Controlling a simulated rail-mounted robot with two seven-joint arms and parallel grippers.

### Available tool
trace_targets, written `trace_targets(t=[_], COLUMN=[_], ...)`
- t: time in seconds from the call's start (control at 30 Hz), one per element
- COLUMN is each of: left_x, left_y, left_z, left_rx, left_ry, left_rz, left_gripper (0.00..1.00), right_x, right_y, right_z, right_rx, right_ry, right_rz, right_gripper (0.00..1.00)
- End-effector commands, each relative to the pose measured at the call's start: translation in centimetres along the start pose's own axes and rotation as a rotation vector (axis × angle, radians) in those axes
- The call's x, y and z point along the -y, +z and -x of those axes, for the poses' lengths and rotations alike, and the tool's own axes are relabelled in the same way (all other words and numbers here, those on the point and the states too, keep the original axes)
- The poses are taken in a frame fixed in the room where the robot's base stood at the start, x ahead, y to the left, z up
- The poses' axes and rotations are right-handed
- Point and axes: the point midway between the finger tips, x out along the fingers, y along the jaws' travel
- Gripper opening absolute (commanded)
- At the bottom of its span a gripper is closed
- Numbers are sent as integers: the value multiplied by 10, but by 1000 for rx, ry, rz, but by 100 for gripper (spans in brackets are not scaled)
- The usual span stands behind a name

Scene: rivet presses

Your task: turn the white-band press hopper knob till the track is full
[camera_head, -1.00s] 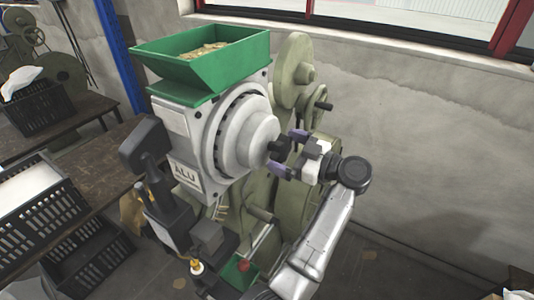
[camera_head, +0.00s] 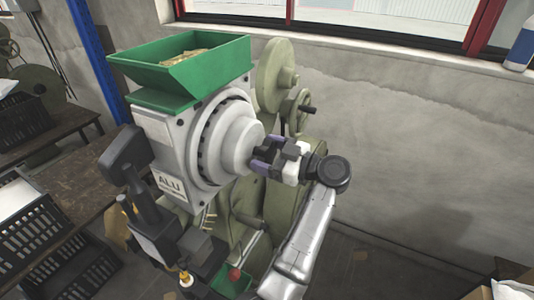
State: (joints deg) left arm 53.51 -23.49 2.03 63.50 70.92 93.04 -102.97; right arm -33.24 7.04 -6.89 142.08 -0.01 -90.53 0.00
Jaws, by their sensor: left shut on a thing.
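The press hopper has a green bin (camera_head: 185,75) holding brass-coloured pieces, above a pale grey round drum (camera_head: 225,140). A plate marked ALU (camera_head: 171,186) is on its front. The dark knob (camera_head: 258,155) stands out at the drum's centre, partly hidden by the fingers. My left gripper (camera_head: 266,157) has its purple-tipped fingers on either side of the knob and is shut on it. I cannot make out how full the track is. My right gripper is not in view.
The olive press body with a handwheel (camera_head: 299,112) stands behind the drum. A dark boxy part (camera_head: 125,160) juts out at the press's left. Black crates (camera_head: 85,265) and a wooden table (camera_head: 75,185) are at left. A concrete wall (camera_head: 430,150) is at right.

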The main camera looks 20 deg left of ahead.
Motion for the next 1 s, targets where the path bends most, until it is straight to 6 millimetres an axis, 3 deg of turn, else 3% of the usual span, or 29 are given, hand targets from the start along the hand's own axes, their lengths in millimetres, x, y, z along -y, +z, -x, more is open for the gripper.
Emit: trace_targets(t=[0.47, 1.0], left_x=[0, 2], left_y=[1, 2], left_z=[0, 0], left_rx=[0, 0], left_ry=[0, 0], left_rz=[101, 593], left_gripper=[50, 50], right_x=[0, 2], right_y=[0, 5], right_z=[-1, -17], right_rx=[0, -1], right_ry=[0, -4], right_rz=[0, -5], right_gripper=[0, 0])
